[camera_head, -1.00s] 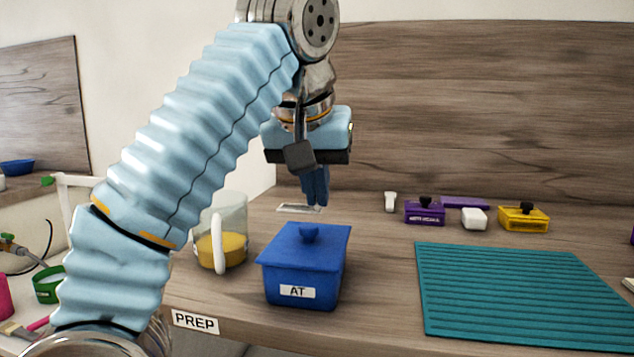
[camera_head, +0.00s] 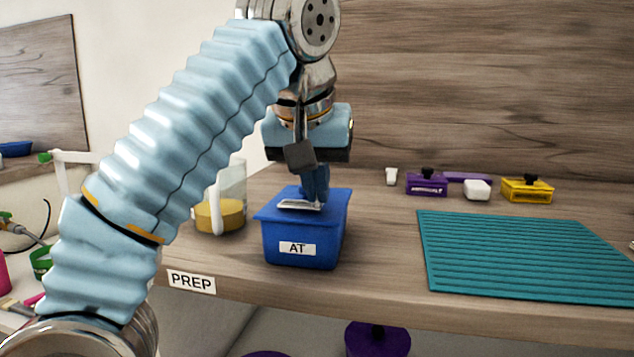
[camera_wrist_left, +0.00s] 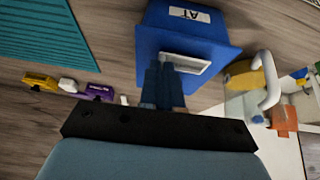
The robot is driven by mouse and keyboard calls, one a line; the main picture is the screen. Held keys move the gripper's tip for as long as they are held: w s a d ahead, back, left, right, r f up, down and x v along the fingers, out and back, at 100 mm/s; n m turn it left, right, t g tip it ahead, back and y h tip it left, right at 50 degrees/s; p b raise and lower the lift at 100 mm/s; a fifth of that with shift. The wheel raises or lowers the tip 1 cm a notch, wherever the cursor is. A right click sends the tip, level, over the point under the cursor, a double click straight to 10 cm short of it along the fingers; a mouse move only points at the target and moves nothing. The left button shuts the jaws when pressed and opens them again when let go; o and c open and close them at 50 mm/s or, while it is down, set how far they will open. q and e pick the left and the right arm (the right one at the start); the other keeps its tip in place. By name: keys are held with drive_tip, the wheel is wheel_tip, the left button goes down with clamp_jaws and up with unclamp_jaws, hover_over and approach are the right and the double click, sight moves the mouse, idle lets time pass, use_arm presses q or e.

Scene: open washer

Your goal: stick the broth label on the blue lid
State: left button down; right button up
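The broth label is a small pale card (camera_head: 298,204). My left gripper (camera_head: 317,202) points down and is shut on its edge. The card lies flat just over the blue lid (camera_head: 338,207) of the blue box (camera_head: 303,252); whether it touches the lid I cannot tell. The box front carries a white tag reading "AT" (camera_head: 296,248). The lid's knob is hidden behind the card and fingers. In the left wrist view the card (camera_wrist_left: 188,63) shows beside the closed blue fingers (camera_wrist_left: 163,84), over the lid (camera_wrist_left: 210,50). My right gripper is not in view.
A clear jug with yellow contents (camera_head: 226,212) stands left of the box. A teal ribbed mat (camera_head: 520,255) lies at right. Purple (camera_head: 426,184) and yellow (camera_head: 527,190) stamps and a white block (camera_head: 477,190) sit behind it. A "PREP" sign (camera_head: 192,281) marks the front edge.

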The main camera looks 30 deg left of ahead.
use_arm(q)
drive_tip(key=shift+f+b, duration=0.3)
drive_tip(key=shift+f, duration=0.2)
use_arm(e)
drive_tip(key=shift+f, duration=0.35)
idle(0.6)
use_arm(q)
drive_tip(key=c, duration=1.3)
unclamp_jaws()
